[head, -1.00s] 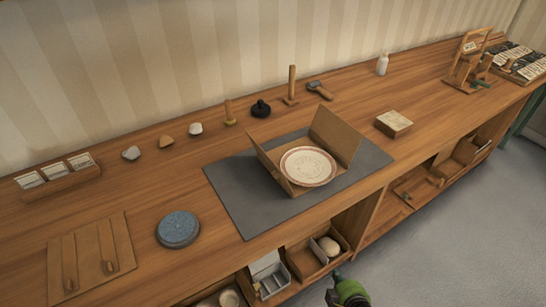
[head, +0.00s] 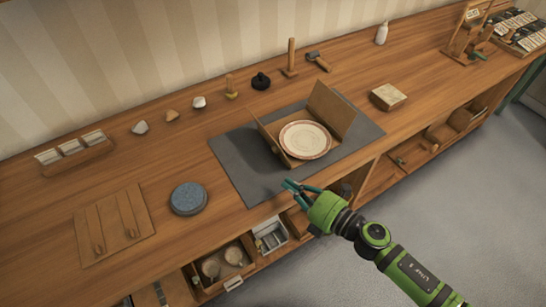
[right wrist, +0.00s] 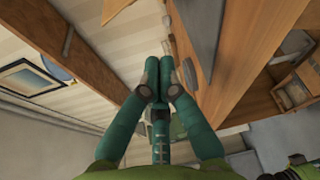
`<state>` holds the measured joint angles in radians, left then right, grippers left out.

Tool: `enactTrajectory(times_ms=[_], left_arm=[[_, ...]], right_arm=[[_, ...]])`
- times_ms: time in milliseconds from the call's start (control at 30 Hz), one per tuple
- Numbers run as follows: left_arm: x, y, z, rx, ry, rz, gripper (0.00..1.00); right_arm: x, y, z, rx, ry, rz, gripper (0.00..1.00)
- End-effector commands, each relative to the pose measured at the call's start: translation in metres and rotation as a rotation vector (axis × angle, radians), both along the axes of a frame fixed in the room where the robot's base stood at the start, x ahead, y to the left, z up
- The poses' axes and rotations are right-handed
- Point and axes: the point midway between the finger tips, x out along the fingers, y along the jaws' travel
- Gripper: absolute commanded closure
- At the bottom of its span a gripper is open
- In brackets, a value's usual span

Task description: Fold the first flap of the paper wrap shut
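The brown paper wrap (head: 330,109) lies on the dark grey mat (head: 236,163). Its tall flap at the back right stands up, and a lower flap (head: 266,135) stands at the left. A cream plate (head: 305,139) with a reddish rim band lies inside; I cannot tell whether more plates are under it. My right gripper (head: 290,186) is in front of the mat's front edge, apart from the wrap. In the right wrist view its fingertips (right wrist: 159,72) come together with nothing between them. My left gripper is not in view.
A round blue disc (head: 188,198) and a brown board (head: 115,225) lie left of the mat. A pale block (head: 388,97) is on its right. Small tools and stones line the back. Open shelves (head: 270,237) with trays lie below the counter's front edge.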

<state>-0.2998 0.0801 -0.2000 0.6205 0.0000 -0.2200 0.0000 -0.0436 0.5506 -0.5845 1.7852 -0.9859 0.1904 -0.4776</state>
Motion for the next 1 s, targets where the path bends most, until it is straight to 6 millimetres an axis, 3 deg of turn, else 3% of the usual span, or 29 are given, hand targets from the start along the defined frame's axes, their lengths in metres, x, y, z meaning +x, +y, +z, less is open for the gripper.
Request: enactTrajectory(times_ms=[267, 633, 800, 1000], left_arm=[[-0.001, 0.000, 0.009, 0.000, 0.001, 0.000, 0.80], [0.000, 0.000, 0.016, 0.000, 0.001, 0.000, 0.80], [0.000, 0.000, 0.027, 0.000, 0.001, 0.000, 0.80], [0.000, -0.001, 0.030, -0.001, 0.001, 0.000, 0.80]], right_arm=[[0.012, 0.022, -0.002, -0.030, -0.022, 0.045, 1.00], [0.064, 0.080, -0.012, -0.026, -0.019, 0.043, 1.00], [0.075, 0.056, -0.003, -0.032, -0.018, 0.040, 1.00], [0.080, 0.046, 0.000, -0.030, -0.018, 0.042, 1.00]])
